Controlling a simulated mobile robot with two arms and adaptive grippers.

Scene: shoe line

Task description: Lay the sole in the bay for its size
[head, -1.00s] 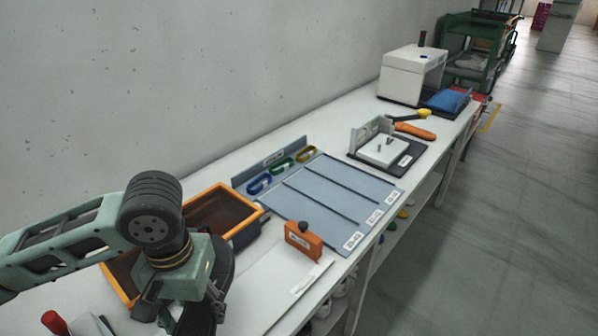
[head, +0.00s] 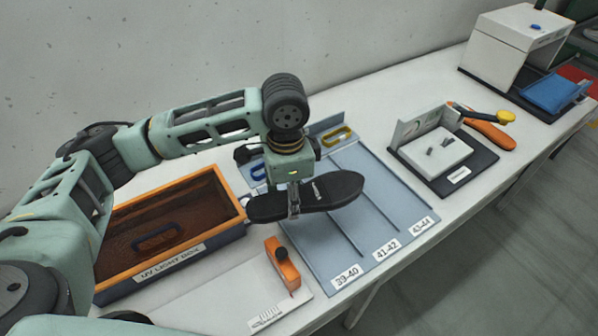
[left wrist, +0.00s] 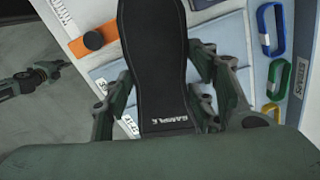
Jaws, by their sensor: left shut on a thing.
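My left gripper (head: 294,203) is shut on a black shoe sole (head: 335,190). It holds the sole roughly level above the blue-grey sorting board (head: 350,255). The board has bays split by dark dividers, with labels 39-40 (head: 347,276), 41-42 (head: 386,250) and 43-44 (head: 421,225) along its front edge. In the left wrist view the sole (left wrist: 152,55) lies between the fingers and bears the word SAMPLE. It hides part of the board. My right gripper (left wrist: 40,78) shows small at the left edge of that view, over the floor; its jaws are unclear.
An orange block (head: 283,265) sits on a white plate in front. Coloured loops (head: 335,135) line the board's back. A fixture (head: 440,150) stands to the right.

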